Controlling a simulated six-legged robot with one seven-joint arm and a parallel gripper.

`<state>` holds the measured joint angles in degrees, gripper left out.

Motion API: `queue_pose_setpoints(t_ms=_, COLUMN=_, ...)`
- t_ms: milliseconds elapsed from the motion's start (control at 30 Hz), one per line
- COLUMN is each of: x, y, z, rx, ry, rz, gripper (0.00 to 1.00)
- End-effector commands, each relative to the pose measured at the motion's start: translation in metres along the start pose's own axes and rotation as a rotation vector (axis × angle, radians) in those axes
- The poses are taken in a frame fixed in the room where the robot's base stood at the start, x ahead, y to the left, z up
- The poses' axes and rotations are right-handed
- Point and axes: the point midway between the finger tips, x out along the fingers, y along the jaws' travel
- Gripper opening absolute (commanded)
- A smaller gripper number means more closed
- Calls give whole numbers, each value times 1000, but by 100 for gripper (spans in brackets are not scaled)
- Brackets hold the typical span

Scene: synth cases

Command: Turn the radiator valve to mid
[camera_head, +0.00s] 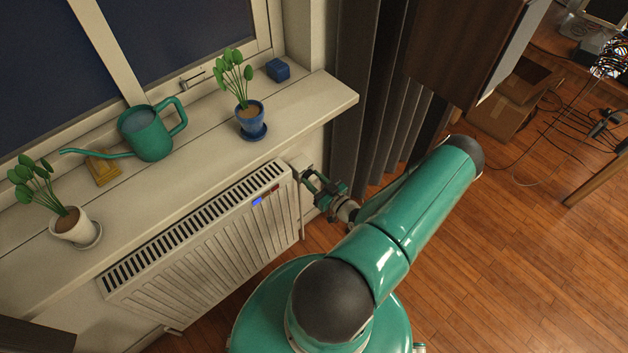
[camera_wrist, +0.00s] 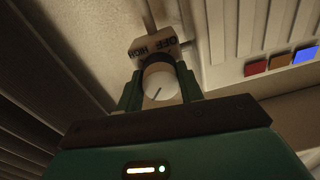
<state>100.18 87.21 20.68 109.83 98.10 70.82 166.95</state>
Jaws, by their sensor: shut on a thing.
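The white radiator (camera_head: 205,245) hangs under the window sill. Its valve is at the right end, with a pale housing (camera_head: 301,163) partly hidden by my gripper (camera_head: 313,177). In the wrist view, the round white valve knob (camera_wrist: 161,85) sits between the two green fingers of my gripper (camera_wrist: 160,88), which are shut on its sides. A short dark line on the knob's face points down and left in that picture. Any mid mark cannot be made out.
The sill (camera_head: 310,103) above holds a green watering can (camera_head: 150,135), two potted plants, a yellow object and a blue box (camera_head: 278,69). Grey curtains (camera_head: 375,90) hang close behind the valve. Colored squares (camera_wrist: 282,61) show on the radiator. Wooden floor is open at right.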

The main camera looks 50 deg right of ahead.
Motion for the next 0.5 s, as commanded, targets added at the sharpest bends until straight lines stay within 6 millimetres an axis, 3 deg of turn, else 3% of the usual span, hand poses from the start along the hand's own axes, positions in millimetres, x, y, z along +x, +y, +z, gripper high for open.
queue_pose_setpoints(t_ms=467, x=0, y=0, z=0, rx=16, ry=1, rz=0, gripper=14)
queue_pose_setpoints(t_ms=500, x=0, y=0, z=0, rx=16, ry=1, rz=0, gripper=43)
